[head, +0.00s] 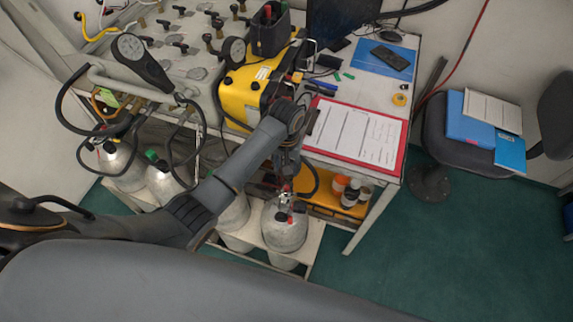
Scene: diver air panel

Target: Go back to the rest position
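My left arm reaches in from the left, and its wrist bends down beside the front edge of the desk. My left gripper (287,182) points down just above the valve of the front gas cylinder (284,230). The fingers are small and dark there, so I cannot tell whether they are open, shut or touching the valve. My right gripper is out of view. The grey air panel (178,62) with its valves and gauges stands at the back left, partly hidden by hoses.
A yellow case (240,97) sits beside the panel. A red-edged clipboard (355,135) lies on the desk (345,88). More cylinders (125,168) stand below left. A chair (450,145) holding folders is at the right. The green floor (430,245) is clear at the lower right.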

